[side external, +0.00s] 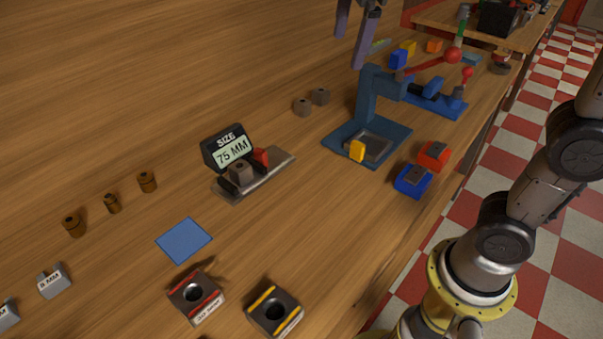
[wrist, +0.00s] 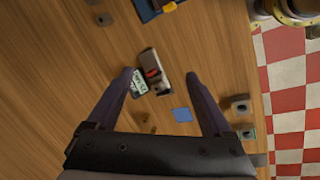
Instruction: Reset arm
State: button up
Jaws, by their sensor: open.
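My gripper (side external: 360,30) shows at the top of the side view, raised above the table and apart from everything on it. In the wrist view its two purple-grey fingers (wrist: 163,95) are spread wide with nothing held between them. Below, between the fingers in that view, the size gauge (wrist: 154,72) and the blue square (wrist: 182,115) lie on the table. The wider arm is partly out of frame in the side view.
The size gauge (side external: 228,152) reads 75 MM and has a grey block on it. A blue press (side external: 370,110) stands right of centre. Blue (side external: 413,181) and red (side external: 433,154) blocks sit near the table edge. Two bored blocks (side external: 195,294) are in front.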

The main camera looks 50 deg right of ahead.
jog(key=s+f+m+t+y, duration=0.2)
jog(key=s+f+m, duration=0.9)
jog(key=s+f, duration=0.3)
jog(key=shift+s+d+f+m, duration=0.2)
jog(key=shift+s+f+m, duration=0.1)
jog(key=shift+s, duration=0.85)
jog(key=shift+r, duration=0.1)
